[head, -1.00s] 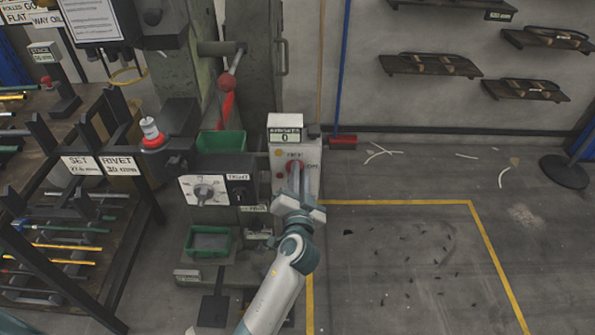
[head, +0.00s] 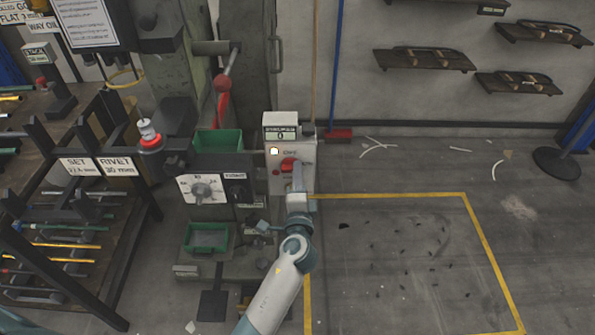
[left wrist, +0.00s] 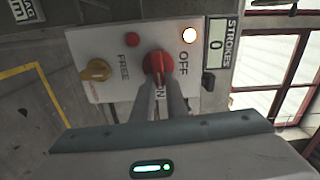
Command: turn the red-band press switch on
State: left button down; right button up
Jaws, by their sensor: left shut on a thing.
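The press's white switch box (head: 306,150) stands beside the press, with a stroke counter reading 0 on top. My right gripper is not in view.
The press's dial panel (head: 205,190) and green trays stand left of the box. A rod rack (head: 60,225) is further left. Open floor inside yellow lines lies to the right.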

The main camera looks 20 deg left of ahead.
pick_arm(q)
jog(key=shift+m, duration=0.4)
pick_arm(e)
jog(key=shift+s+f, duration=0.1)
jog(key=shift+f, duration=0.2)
pick_arm(q)
jog(key=c, duration=1.8)
grip_release()
jog(key=shift+f, duration=0.1)
jog(key=shift+o, duration=0.2)
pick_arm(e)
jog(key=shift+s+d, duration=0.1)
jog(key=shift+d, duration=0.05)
